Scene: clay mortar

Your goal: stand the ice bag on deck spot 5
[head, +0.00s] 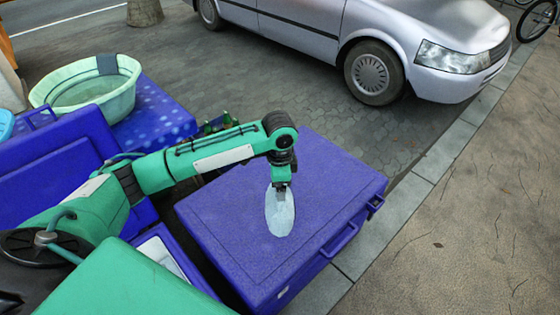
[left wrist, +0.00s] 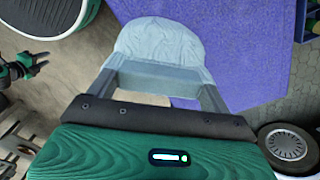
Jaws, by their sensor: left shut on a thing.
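The ice bag (head: 280,212) is a pale blue-white, rounded pouch, hanging roughly upright below my left gripper (head: 281,187) over the blue-purple lid of a large case (head: 235,205). In the left wrist view, the two grey fingers of the left gripper (left wrist: 160,78) are shut on the bag (left wrist: 160,45). I cannot tell whether its lower edge touches the lid. No numbered spot marking shows on the lid. At the left of the wrist view, a small green-and-black part looks like my right gripper (left wrist: 25,66); its jaws are too unclear to read.
A pale green basin (head: 88,88) stands on a blue, spotted surface (head: 155,112) at the back left. Dark bottles (head: 217,123) stand behind the case. A silver car (head: 370,40) is parked beyond. The lid around the bag is clear.

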